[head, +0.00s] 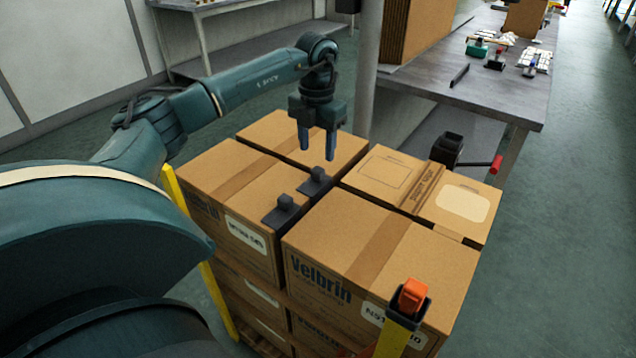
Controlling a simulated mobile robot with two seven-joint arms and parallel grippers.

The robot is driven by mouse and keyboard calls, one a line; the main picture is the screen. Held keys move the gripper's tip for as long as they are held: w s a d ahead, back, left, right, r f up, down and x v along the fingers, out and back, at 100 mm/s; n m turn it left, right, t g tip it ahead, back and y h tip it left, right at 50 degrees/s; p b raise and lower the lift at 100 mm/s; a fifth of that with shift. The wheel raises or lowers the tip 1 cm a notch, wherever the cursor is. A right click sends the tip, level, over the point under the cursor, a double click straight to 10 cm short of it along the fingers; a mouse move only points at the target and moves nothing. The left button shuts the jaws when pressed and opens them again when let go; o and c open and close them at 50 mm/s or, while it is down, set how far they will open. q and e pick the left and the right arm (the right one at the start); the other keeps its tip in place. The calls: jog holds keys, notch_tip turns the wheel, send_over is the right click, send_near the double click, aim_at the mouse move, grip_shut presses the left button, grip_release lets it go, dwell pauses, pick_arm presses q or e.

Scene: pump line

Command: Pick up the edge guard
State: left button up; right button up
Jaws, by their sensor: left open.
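Two small dark grey pieces, each a flat plate with a raised block, lie on top of the cartons and look like edge guards. The nearer edge guard (284,207) lies at the inner edge of the left carton. The farther edge guard (318,180) lies just beyond it, near where the cartons meet. My left gripper (318,152) points down above the farther one, its blue fingers apart and empty. It appears clear of the cartons and both guards. My right gripper is not in view.
Stacked cartons (375,250) fill the middle, with narrow gaps between them. Yellow uprights (192,215) stand at corners; an orange-topped one (412,297) is in front. A black device with a red handle (495,165) is behind right. A grey workbench (490,85) stands beyond.

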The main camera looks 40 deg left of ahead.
aim_at(315, 171)
pick_arm(q)
jog(key=f, duration=0.5)
jog(key=shift+s, duration=0.4)
jog(key=shift+f, duration=0.4)
jog(key=c, duration=1.1)
